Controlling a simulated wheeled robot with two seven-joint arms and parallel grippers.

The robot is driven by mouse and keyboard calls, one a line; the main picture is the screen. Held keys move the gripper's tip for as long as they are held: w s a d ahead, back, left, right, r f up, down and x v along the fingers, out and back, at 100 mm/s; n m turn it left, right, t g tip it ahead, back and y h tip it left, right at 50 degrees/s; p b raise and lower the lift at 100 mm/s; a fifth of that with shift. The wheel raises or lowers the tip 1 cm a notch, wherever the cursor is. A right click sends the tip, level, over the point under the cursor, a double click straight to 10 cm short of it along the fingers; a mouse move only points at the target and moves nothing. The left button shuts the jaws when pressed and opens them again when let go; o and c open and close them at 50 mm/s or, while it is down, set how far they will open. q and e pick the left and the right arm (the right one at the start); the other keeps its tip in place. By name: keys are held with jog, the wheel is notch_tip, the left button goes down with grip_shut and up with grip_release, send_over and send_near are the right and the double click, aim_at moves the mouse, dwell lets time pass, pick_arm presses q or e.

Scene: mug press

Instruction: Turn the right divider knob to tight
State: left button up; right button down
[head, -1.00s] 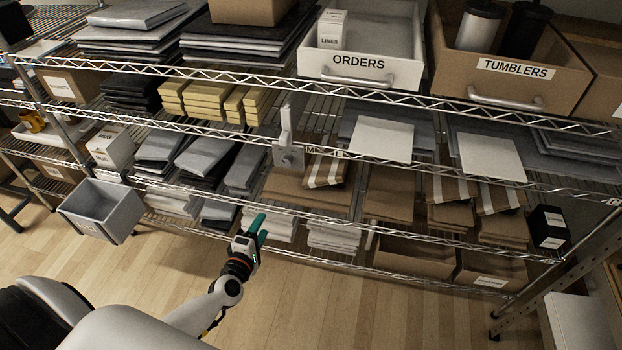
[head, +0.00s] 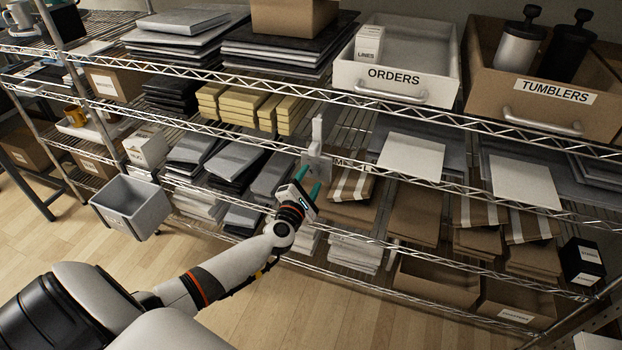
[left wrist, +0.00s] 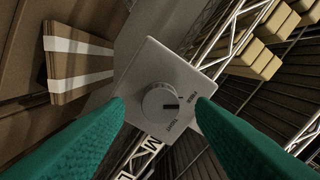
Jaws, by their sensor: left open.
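The divider knob (left wrist: 159,102) is a round grey dial on a pale square plate (left wrist: 150,70), seen in the left wrist view. Its dark pointer mark points right, between two small printed labels; the lower looks like "TIGHT", the upper is hard to read. In the head view the upright divider (head: 318,133) stands at the middle shelf's front edge; its knob is hidden or too small there. My left gripper (head: 308,181) is open, its teal fingers on either side of the knob in the wrist view (left wrist: 160,106), apparently not touching it.
Wire shelf edges run beside the plate. Striped brown packets (head: 350,187) lie right of the divider, grey packets (head: 271,181) left. Yellow boxes (head: 240,107) and the ORDERS drawer (head: 395,88) are above. A grey bin (head: 130,207) hangs at the left.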

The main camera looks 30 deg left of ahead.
pick_arm(q)
jog(key=shift+x, duration=0.8)
jog(key=shift+c, duration=0.5)
jog(key=c, duration=0.9)
jog(key=shift+o, duration=0.2)
